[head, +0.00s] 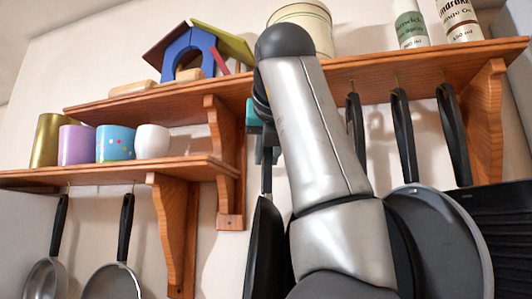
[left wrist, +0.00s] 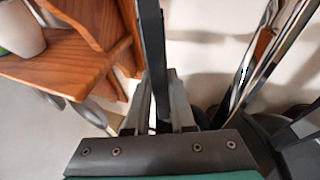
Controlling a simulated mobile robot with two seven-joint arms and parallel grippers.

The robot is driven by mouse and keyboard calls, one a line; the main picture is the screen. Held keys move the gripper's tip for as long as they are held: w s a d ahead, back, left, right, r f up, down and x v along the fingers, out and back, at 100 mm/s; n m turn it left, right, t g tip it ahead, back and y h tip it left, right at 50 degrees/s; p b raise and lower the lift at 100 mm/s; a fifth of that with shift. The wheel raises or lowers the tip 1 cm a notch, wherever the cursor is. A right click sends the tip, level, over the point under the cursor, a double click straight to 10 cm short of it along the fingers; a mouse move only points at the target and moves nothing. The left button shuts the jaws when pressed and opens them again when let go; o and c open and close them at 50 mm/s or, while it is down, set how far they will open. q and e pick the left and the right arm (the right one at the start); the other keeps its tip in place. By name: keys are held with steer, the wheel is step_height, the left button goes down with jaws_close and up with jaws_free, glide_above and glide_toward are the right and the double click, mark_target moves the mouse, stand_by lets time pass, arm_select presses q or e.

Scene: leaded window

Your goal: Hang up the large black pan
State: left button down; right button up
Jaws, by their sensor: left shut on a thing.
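The large black pan (head: 264,250) shows nearly edge-on in the head view, upright with its handle up, below the upper shelf. My left gripper (head: 267,152) is shut on its handle, just right of the shelf bracket; my silver arm covers much of the gripper and part of the pan. In the left wrist view the dark handle (left wrist: 152,45) runs up between the two fingers (left wrist: 163,110). The handle's top end and any hook above it are hidden in the head view, so I cannot tell whether they touch. My right gripper is not in view.
Several dark-handled pans (head: 425,240) hang from hooks under the upper shelf (head: 350,72) at right, close to my arm. Two smaller pans (head: 112,282) hang under the lower shelf (head: 110,174). Mugs (head: 115,143), a toy house (head: 190,50), a tin and bottles stand on the shelves.

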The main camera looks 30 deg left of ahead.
arm_select(q)
steer(key=shift+r, duration=0.15)
steer(key=c, duration=0.7)
jaws_free()
steer(key=shift+o, duration=0.6)
steer(key=shift+f, duration=0.2)
steer(key=o, duration=0.6)
steer(key=shift+s+d+r, duration=0.1)
steer(key=shift+v, duration=4.95)
